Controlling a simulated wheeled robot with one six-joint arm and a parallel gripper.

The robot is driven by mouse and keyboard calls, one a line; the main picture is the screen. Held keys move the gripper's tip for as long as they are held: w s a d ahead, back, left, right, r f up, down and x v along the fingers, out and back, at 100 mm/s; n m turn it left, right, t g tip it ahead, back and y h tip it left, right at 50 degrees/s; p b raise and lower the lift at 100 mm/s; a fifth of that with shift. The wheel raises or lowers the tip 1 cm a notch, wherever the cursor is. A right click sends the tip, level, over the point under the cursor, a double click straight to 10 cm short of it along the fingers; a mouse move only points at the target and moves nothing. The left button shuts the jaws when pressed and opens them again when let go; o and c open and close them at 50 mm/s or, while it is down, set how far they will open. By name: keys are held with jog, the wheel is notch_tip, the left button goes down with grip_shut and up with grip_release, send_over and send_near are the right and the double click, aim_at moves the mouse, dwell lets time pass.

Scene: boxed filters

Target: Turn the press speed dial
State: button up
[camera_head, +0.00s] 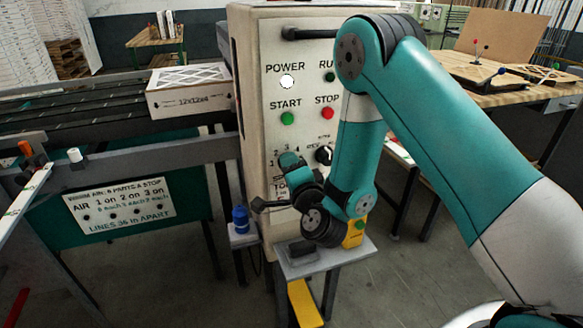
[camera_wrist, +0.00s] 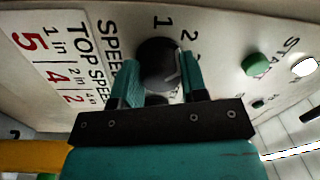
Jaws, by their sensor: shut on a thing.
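The press speed dial (camera_wrist: 156,64) is a round black knob with a light pointer line, set on the cream panel. In the wrist view it sits between the two teal fingers of my gripper (camera_wrist: 163,78), which are closed on its sides. The numbers 1 and 2 and the word SPEED are printed around it. In the head view the dial is hidden behind my gripper and wrist, which are at the lower part of the control cabinet (camera_head: 257,130).
A green START button (camera_head: 288,118), a red STOP button (camera_head: 327,113) and a white POWER lamp (camera_head: 287,82) are above the dial. Another black knob (camera_head: 323,155) is to its right. A boxed filter (camera_head: 190,98) lies on the conveyor at left. A small grey stand (camera_head: 345,262) is below my wrist.

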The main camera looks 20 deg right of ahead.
jog(key=shift+f+n, duration=0.1)
jog(key=shift+n, duration=0.2)
jog(key=o, duration=0.9)
